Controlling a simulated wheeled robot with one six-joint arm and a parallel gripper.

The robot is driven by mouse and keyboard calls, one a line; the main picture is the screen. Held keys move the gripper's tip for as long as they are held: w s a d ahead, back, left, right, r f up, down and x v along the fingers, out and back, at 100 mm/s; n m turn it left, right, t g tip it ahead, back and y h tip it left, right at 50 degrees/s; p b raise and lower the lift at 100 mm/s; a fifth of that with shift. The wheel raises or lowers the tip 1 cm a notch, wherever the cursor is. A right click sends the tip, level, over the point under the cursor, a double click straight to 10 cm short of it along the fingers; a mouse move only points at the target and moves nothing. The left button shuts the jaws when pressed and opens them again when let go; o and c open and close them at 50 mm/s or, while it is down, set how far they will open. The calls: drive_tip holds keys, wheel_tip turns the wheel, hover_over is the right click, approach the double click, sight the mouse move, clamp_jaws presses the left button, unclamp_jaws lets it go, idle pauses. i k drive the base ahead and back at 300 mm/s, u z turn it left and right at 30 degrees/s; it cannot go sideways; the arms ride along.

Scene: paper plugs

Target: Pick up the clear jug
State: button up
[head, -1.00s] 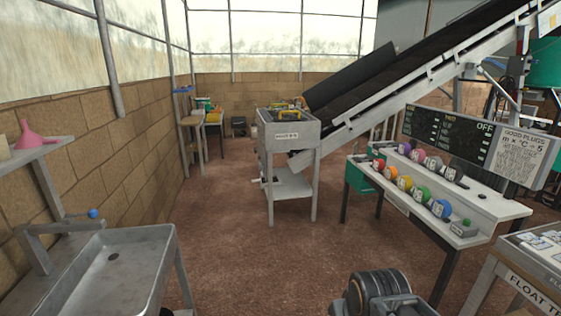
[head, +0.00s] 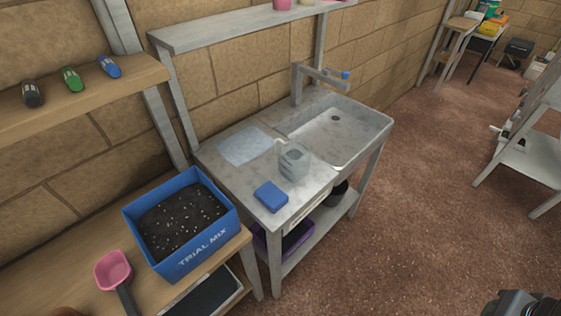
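The clear jug (head: 294,163) is see-through and grey-tinted, with a pale piece at its upper left. It stands upright on the grey bench top beside the sink basin (head: 350,125), near the basin's left front corner. Nothing holds it. A dark part of my arm shows at the bottom right corner, well apart from the jug. My gripper's fingers are out of the picture.
A blue block (head: 271,196) lies just in front of the jug, and a pale sheet (head: 244,146) lies behind left. The tap (head: 320,74) rises behind the basin. A blue Trial Mix box (head: 181,266) stands left. The brown floor (head: 420,210) at right is clear.

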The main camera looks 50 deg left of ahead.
sight(293, 155)
drive_tip(key=u, duration=2.15)
drive_tip(key=i, duration=0.75)
drive_tip(key=u, duration=0.2)
